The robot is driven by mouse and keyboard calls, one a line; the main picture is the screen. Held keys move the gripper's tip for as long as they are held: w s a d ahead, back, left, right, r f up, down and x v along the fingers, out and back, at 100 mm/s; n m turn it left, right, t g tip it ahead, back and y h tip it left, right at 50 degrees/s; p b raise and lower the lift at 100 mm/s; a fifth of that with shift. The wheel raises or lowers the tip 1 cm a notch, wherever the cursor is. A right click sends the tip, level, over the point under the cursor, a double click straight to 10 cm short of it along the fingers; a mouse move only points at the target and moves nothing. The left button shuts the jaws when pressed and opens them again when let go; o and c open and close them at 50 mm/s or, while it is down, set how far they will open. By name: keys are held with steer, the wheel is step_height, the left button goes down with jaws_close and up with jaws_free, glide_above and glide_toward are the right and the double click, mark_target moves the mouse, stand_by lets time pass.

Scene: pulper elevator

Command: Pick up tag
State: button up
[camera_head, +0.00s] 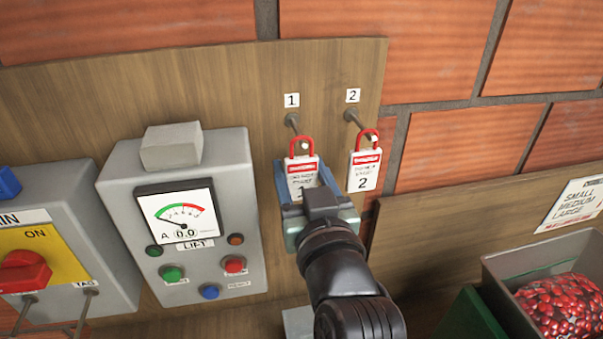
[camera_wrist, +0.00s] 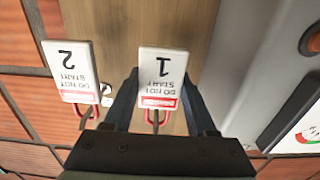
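Two white tags with red tops and red loops hang on pegs on a wooden board. Tag 1 (camera_head: 302,176) hangs on the left peg under label 1, and tag 2 (camera_head: 364,170) on the right peg under label 2. In the wrist view, upside down, tag 1 (camera_wrist: 161,78) reads "DO NOT START 1", and tag 2 (camera_wrist: 70,72) is at the left. My gripper (camera_head: 305,178) is open, with a finger on either side of tag 1. In the wrist view its fingers (camera_wrist: 160,88) look apart from the tag's edges. My gripper hides tag 1's lower part in the head view.
A grey lift control box (camera_head: 185,215) with a gauge and buttons stands left of my gripper. A grey box with a red switch (camera_head: 25,272) is further left. A bin of red berries (camera_head: 568,305) is at the lower right.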

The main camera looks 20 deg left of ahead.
steer(key=c, duration=0.7)
steer(key=shift+r, duration=0.1)
steer(key=shift+c, duration=0.2)
